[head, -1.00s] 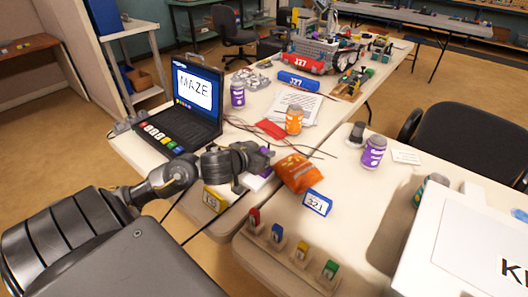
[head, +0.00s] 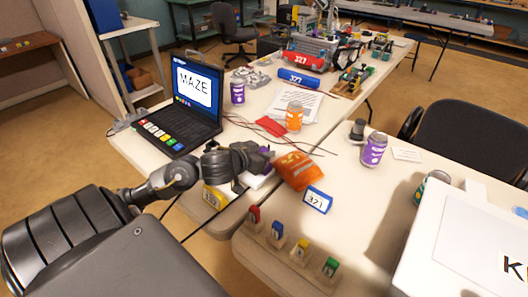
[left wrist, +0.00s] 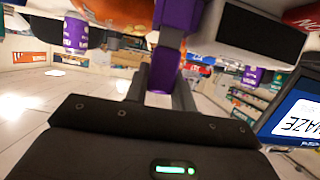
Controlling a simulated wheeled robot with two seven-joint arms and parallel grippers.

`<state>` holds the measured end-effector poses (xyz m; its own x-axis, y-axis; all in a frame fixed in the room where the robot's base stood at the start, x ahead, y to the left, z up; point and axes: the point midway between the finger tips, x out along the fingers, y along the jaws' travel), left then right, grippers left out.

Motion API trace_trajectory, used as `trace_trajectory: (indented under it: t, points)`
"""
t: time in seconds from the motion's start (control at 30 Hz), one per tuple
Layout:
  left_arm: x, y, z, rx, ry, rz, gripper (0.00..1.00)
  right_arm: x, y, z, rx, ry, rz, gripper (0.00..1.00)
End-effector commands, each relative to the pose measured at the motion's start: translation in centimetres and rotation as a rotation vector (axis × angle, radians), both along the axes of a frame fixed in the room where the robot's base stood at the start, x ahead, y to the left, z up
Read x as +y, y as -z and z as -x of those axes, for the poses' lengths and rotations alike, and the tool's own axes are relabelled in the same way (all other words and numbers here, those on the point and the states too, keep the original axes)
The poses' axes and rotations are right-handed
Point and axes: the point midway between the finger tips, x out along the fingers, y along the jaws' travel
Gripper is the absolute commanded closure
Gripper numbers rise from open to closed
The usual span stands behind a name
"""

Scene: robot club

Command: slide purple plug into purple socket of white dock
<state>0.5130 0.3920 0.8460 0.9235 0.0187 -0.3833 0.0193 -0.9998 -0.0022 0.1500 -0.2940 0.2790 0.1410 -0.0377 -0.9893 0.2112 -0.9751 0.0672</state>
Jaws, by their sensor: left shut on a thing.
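My left gripper (head: 262,166) is over the front of the left table, beside the white dock (head: 257,181). In the left wrist view its two fingers are shut on the purple plug (left wrist: 165,72). More purple shows just beyond the fingertips; I cannot tell where plug ends and socket begins, or whether the plug is in the socket. In the head view the gripper hides most of the plug and the socket. My right gripper is not in view.
An orange bag (head: 298,170) lies just right of the dock. A yellow number sign (head: 213,197) and a blue-framed sign (head: 318,200) stand nearby. The laptop (head: 192,105) is behind to the left. Thin cables and a red cloth-like piece (head: 271,126) lie behind the gripper.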

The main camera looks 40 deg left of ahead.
Motion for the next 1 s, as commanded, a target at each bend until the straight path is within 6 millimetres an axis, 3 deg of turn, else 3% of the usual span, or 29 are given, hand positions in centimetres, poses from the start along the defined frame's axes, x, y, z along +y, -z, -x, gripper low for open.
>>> trace_trajectory:
  t: [0.73,0.77,0.93,1.0]
  points:
    - [0.01,1.05,-0.01,0.0,0.0,0.001,0.98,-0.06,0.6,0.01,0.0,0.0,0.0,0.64]
    - [0.01,1.05,-0.01,0.0,0.0,0.001,0.71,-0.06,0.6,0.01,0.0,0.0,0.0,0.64]
    - [0.0,1.06,0.0,0.0,0.0,0.001,0.5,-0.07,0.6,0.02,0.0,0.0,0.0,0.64]
    - [0.0,1.06,0.0,0.0,0.0,0.001,0.5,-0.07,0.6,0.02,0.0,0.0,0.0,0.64]
